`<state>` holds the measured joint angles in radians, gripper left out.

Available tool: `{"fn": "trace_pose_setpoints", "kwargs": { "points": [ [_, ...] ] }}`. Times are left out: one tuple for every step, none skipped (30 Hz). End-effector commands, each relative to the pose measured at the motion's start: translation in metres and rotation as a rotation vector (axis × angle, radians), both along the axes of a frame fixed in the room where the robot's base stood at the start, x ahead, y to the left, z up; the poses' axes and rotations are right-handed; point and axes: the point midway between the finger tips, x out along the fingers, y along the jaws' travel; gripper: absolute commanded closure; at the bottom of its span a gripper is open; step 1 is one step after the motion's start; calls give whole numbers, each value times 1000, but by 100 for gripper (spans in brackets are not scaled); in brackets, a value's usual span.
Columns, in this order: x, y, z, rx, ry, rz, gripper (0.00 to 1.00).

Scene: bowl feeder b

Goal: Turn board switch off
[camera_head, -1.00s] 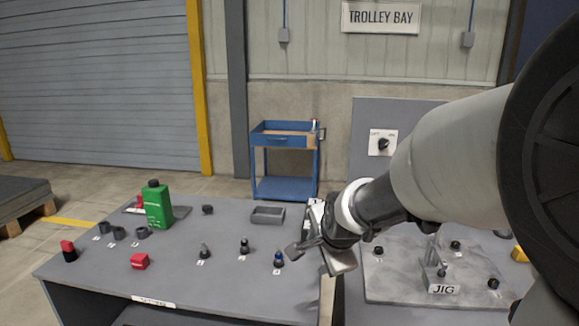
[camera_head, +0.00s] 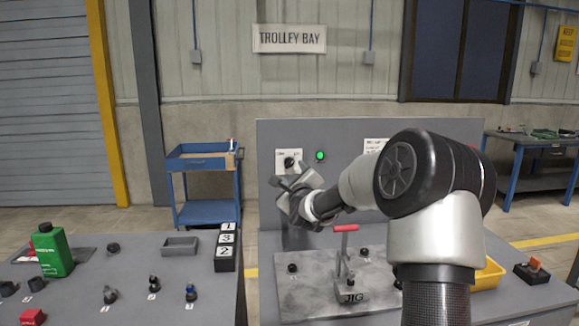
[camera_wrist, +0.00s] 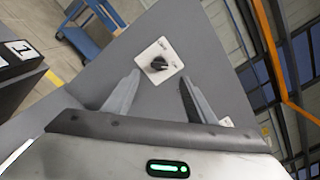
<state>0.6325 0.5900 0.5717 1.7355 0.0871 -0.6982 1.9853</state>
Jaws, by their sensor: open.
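The board switch is a black rotary knob (camera_head: 289,162) on a white plate, mounted on the upright grey board (camera_head: 340,140). The knob also shows in the wrist view (camera_wrist: 159,63), ahead of my fingers and between their lines. My gripper (camera_head: 283,182) is close to the board, just below the switch plate in the head view. In the wrist view my gripper (camera_wrist: 155,90) has its two fingers spread apart with nothing between them; the knob looks clear of both. A green lamp (camera_head: 320,155) right of the switch is lit. The plate's lettering is too small to read surely.
A jig with a red-handled clamp (camera_head: 345,228) stands below my arm. A left table holds a green bottle (camera_head: 55,250), a grey tray (camera_head: 180,246), numbered blocks (camera_head: 226,247) and several small parts. A blue trolley (camera_head: 205,185) stands behind. A yellow bin (camera_head: 488,275) is at right.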

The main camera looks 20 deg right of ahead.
Motion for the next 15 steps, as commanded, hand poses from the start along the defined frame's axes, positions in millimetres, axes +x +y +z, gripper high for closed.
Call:
{"fn": "trace_pose_setpoints", "kwargs": {
  "points": [
    [12,-1,0,2,0,1,49],
    [19,-2,0,1,0,2,49],
    [27,-4,0,1,-1,1,49],
    [34,-6,-1,1,1,1,49],
    [40,-7,0,0,0,1,49],
    [48,-9,0,1,0,1,49],
    [54,-9,0,1,0,2,49],
    [59,-11,0,0,0,1,49],
    [66,-12,0,-1,1,1,49],
    [70,-13,0,-1,1,1,49],
    [74,-14,0,-1,0,1,49],
    [79,-15,0,-1,0,1,49],
    [82,-16,0,-1,1,1,49],
    [84,-16,0,-1,2,1,49],
    [87,-17,0,-1,1,1,49]
  ]
}}
